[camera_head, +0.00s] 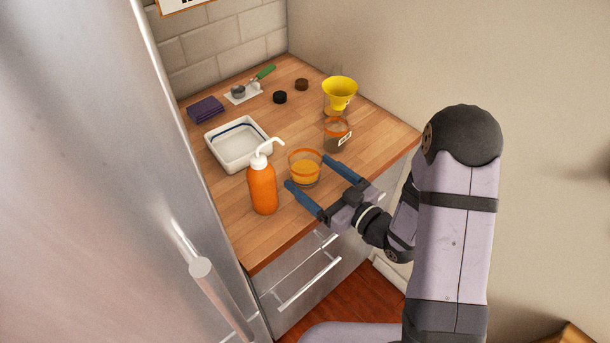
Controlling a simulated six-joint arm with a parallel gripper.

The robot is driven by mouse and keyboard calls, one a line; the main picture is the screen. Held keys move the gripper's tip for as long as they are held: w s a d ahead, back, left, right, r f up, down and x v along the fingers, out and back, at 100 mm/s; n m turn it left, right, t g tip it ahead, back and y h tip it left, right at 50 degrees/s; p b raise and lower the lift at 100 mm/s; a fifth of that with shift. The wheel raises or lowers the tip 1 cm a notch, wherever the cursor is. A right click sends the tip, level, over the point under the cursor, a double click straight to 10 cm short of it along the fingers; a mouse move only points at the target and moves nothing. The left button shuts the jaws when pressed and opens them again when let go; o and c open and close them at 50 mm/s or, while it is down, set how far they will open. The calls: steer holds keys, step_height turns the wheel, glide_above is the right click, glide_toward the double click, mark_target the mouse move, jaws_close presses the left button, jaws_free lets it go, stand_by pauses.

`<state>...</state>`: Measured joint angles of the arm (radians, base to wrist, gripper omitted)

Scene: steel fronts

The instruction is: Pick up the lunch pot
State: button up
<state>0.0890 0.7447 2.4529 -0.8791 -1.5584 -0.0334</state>
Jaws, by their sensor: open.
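A short clear pot with an orange rim and yellow-orange contents (304,173), likely the lunch pot, stands upright on the wooden counter near its front edge. My gripper (308,172) is open, its blue fingers spread and pointing towards this pot. The left fingertip is at the pot's lower left and the right one at its right side. The pot is at the mouth of the jaws; I cannot tell whether either finger touches it.
An orange pump bottle (262,188) stands close left of the left finger. Behind are a labelled jar (337,138), a yellow funnel (340,90) on a jar, a white dish (222,162), a purple cloth (205,110) and dark lids (280,97). The fridge (110,200) bounds the left.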

mark_target(295, 161)
steer(key=shift+w+a+p, duration=0.35)
steer(key=shift+w+a, duration=0.15)
steer(key=shift+f+p+x, duration=0.15)
steer(key=shift+p+x, duration=0.45)
steer(key=shift+x, duration=0.9)
steer(key=shift+f+p+x, duration=0.15)
steer(key=shift+p+x, duration=0.4)
steer(key=shift+x, duration=0.95)
steer(key=c, duration=1.3)
